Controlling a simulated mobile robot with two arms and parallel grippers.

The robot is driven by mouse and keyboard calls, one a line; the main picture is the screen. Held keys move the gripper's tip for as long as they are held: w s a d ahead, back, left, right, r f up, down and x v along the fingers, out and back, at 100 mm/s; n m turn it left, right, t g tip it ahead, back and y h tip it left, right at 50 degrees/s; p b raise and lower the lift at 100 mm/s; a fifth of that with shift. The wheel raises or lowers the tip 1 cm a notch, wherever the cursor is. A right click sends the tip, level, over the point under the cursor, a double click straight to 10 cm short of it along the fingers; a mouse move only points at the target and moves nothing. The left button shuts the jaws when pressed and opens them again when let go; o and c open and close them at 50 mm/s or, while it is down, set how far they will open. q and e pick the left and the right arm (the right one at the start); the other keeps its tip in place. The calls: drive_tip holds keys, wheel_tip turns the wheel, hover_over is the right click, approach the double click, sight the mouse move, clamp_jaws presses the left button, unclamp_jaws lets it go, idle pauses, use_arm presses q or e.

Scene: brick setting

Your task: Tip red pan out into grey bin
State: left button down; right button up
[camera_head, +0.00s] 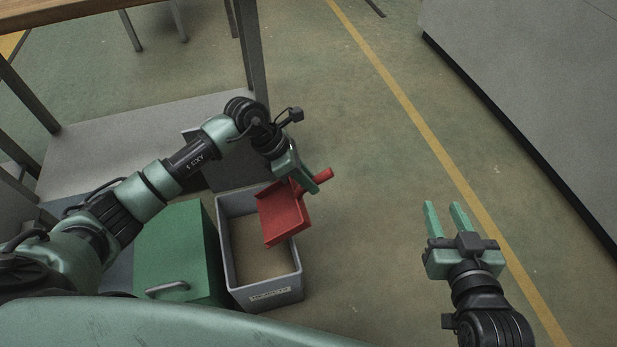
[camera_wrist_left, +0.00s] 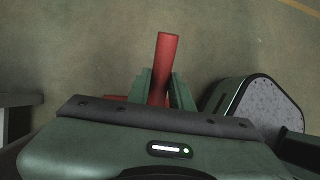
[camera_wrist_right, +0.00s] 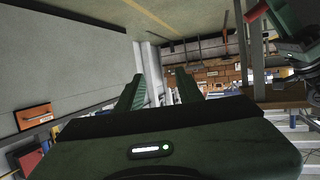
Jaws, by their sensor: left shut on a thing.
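The red pan (camera_head: 283,216) is in my left gripper (camera_head: 312,184), which is shut on its handle. The pan's flat part hangs over the right side of the grey bin (camera_head: 227,262), tilted down toward the bin's inside. In the left wrist view the red handle (camera_wrist_left: 166,58) sticks out between the fingers (camera_wrist_left: 161,92). The grey bin stands on the floor with its top open and a label on its front. Its visible inside looks brownish and bare. My right gripper (camera_head: 446,217) is open and empty over the floor at the right; its spread fingers also show in the right wrist view (camera_wrist_right: 158,92).
A green box (camera_head: 178,245) with a handle stands against the bin's left side. A table with metal legs (camera_head: 250,50) is behind at the left. A grey cabinet (camera_head: 530,80) is at the right. The floor (camera_head: 370,200) between is clear.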

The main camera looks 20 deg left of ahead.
use_arm(q)
drive_tip(key=shift+r+g+y+p, duration=0.45)
drive_tip(key=shift+y+p, duration=0.25)
drive_tip(key=shift+p, duration=0.35)
drive_tip(key=shift+r+g+y+p, duration=0.35)
drive_tip(key=shift+y+p, duration=0.35)
drive_tip(key=shift+p, duration=0.15)
drive_tip(key=shift+w+d+r+y+p, duration=0.1)
drive_tip(key=shift+r+y+p, duration=0.3)
drive_tip(key=shift+r+p, duration=0.2)
drive_tip(key=shift+n+g+y, duration=0.3)
drive_tip(key=shift+g+y, duration=0.1)
drive_tip(key=shift+f+g+y, duration=0.1)
drive_tip(key=shift+g+y, duration=0.2)
drive_tip(key=shift+y, duration=0.1)
use_arm(e)
drive_tip(key=s+d+f+g+h, duration=0.1)
drive_tip(key=s+f+g, duration=0.3)
drive_tip(key=s, duration=0.4)
drive_tip(key=s+d+f+g+h, duration=0.1)
drive_tip(key=s+d+f+g, duration=0.3)
drive_tip(key=s+f+g, duration=0.1)
drive_tip(key=shift+s+d+m+g+h, duration=0.35)
drive_tip(key=shift+s+g, duration=0.35)
drive_tip(key=shift+s, duration=0.7)
